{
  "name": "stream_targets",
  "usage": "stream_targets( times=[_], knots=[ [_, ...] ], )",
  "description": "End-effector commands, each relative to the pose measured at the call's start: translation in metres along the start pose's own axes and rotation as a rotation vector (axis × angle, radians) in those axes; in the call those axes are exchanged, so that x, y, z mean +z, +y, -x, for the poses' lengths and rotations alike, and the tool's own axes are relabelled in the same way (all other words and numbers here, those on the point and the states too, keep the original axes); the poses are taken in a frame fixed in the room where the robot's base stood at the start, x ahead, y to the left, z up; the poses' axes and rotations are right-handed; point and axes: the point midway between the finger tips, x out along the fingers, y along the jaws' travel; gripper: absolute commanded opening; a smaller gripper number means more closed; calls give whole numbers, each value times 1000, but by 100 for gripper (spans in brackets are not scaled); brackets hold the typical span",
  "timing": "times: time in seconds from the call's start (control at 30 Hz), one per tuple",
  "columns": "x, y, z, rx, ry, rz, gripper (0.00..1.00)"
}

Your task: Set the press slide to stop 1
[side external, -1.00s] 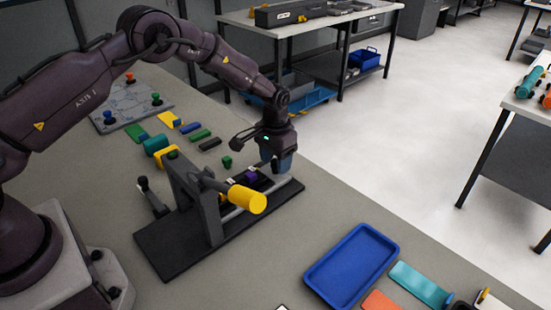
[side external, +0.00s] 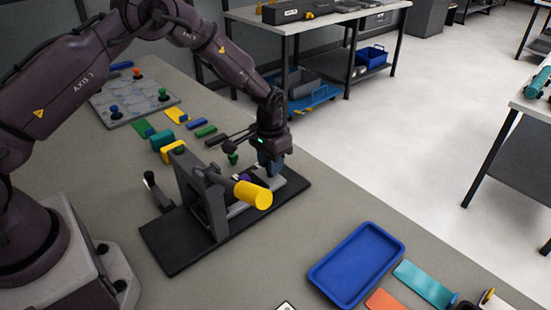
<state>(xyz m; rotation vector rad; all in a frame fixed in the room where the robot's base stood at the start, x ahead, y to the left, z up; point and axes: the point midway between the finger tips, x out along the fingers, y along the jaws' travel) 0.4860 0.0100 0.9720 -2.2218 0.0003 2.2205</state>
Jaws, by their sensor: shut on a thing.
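The press (side external: 214,210) stands on a black base plate (side external: 185,247), with a dark upright frame and a thick yellow cylinder handle (side external: 253,194) pointing right. The press slide (side external: 268,187) is a pale rail-like part running right from the frame along the plate. My gripper (side external: 270,169) points down over the slide, behind and just right of the yellow handle. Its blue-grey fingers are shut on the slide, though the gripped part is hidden. A small purple part (side external: 243,178) shows just left of the fingers, partly behind the handle. The stop marks cannot be read.
A blue tray (side external: 357,265) lies at the front right, with teal (side external: 424,284) and orange (side external: 384,301) pieces beside it. Several coloured blocks lie behind the press, near a grey board with knobs (side external: 134,98). A small black-knobbed lever (side external: 153,190) stands left of the press.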

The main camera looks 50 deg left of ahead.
Motion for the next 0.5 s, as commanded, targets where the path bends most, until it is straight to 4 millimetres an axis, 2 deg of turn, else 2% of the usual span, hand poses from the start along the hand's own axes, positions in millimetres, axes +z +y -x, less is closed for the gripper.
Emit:
stream_targets(
  times=[0.2,0.23,0.3,0.33,0.5],
  knots=[
    [0,0,0,1,-1,1,0],
    [0,0,0,1,-1,1,34],
    [0,0,0,1,-1,1,50],
    [0,0,0,1,-1,1,53],
    [0,0,0,0,-1,0,53]
  ],
)
